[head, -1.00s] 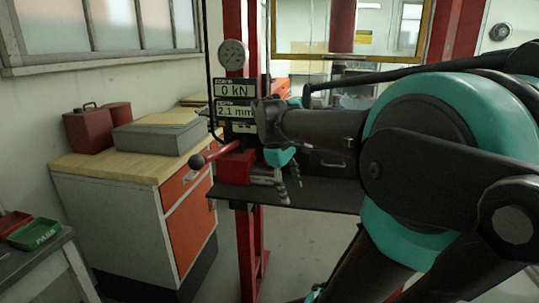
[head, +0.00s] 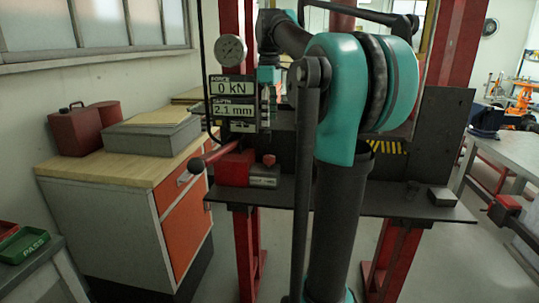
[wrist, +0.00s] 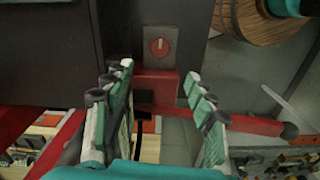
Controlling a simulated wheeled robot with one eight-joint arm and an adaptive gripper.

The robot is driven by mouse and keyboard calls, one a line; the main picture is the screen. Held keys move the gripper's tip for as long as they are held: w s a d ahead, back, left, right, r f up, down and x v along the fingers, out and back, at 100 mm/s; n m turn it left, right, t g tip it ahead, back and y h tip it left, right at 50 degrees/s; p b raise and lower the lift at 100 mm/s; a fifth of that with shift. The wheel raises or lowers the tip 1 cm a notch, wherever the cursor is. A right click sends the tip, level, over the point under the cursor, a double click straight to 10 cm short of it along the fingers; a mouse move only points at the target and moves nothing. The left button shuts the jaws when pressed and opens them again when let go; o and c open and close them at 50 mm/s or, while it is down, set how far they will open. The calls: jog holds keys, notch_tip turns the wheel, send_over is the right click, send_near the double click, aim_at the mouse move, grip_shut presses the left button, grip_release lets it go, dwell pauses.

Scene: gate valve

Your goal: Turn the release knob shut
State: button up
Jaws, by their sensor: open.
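The release knob (head: 268,159) is a small red knob on top of a grey block (head: 263,178) beside the red pump body (head: 234,168). In the wrist view the knob (wrist: 160,47) is a red disc with a pale line on a grey plate, with the line close to upright in the picture. My gripper (head: 267,124) hangs above the knob in the head view, partly hidden by my arm. In the wrist view my gripper (wrist: 158,74) is open and empty. The knob lies beyond its fingertips, roughly centred between them, with no visible contact.
A red lever (head: 215,155) with a ball end sticks out left of the pump body. A display (head: 233,103) reads 0 kN and 2.1 mm below a round gauge (head: 231,50). Red press uprights (head: 247,240) and a dark shelf (head: 390,200) surround the area. A cabinet (head: 110,220) stands left.

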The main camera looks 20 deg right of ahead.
aim_at(269, 157)
notch_tip(269, 157, down, 14)
jog(key=shift+r, duration=0.2)
jog(key=shift+c, duration=0.4)
jog(key=c, duration=1.1)
jog(key=shift+o, duration=0.2)
